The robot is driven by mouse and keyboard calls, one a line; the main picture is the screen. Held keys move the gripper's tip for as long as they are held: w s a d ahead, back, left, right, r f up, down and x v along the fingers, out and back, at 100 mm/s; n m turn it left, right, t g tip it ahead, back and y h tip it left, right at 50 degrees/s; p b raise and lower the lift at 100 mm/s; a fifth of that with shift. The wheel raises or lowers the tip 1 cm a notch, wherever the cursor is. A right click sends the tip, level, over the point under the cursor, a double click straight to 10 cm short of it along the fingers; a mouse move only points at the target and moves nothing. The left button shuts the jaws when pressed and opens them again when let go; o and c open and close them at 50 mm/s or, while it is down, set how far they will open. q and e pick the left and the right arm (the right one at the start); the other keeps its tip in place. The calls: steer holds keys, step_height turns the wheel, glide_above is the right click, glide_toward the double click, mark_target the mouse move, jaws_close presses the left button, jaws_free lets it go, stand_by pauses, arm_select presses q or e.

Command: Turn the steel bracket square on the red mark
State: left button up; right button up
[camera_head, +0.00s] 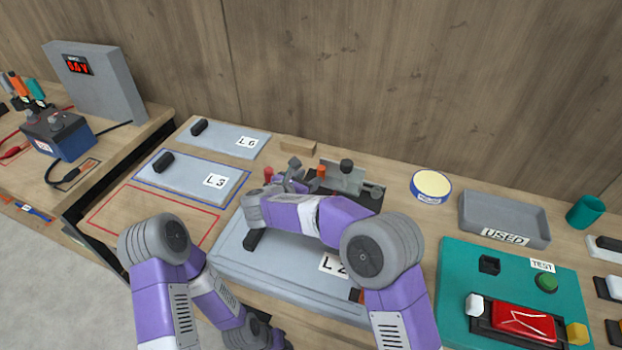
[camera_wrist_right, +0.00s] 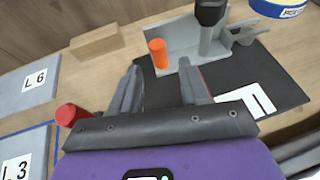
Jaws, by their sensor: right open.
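The grey steel bracket (camera_head: 338,178) stands on a black mat at the back of the bench. In the right wrist view the bracket (camera_wrist_right: 180,33) shows a raised wall, an orange peg (camera_wrist_right: 158,53) and a black-topped post (camera_wrist_right: 210,14). A thin red line, possibly the red mark (camera_wrist_right: 203,76), shows beside one finger, mostly hidden. My right gripper (camera_head: 292,178) is at the bracket's near left side; in its wrist view its fingers (camera_wrist_right: 160,88) are apart with nothing clearly between them. My left gripper (camera_head: 272,338) is low at the bottom edge, largely hidden.
A red knob (camera_wrist_right: 73,114) is left of the right fingers, and a wooden block (camera_wrist_right: 97,42) lies behind. The L2 panel (camera_head: 275,268) lies below my right forearm.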

steer(key=shift+s+d+r, duration=0.1)
steer(key=shift+d+r, duration=0.1)
steer(key=shift+c, duration=1.1)
steer(key=shift+n+y, duration=0.6)
steer(key=s+d, duration=0.1)
steer(key=s+d+r, duration=0.1)
steer(key=s+d, duration=0.1)
steer(key=s+d+r+p, duration=0.1)
steer(key=s+d, duration=0.1)
steer(key=shift+d, duration=0.15)
jaws_close()
steer(key=s+d+f+y, duration=0.1)
steer(key=s+d, duration=0.6)
steer(key=s, duration=0.2)
steer(key=shift+n, duration=0.4)
steer(key=x, duration=1)
steer(key=shift+w+a+f+b, duration=0.1)
steer(key=shift+f+b, duration=0.25)
steer(key=shift+f, duration=0.05)
steer(key=shift+w+d+r, duration=0.1)
steer(key=shift+w+d, duration=0.1)
steer(key=shift+w, duration=0.4)
steer(key=shift+w+d+r, duration=0.1)
steer(key=shift+w+d, duration=0.1)
steer(key=shift+w, duration=0.35)
steer(key=shift+w+d, duration=0.25)
steer(key=shift+w, duration=0.45)
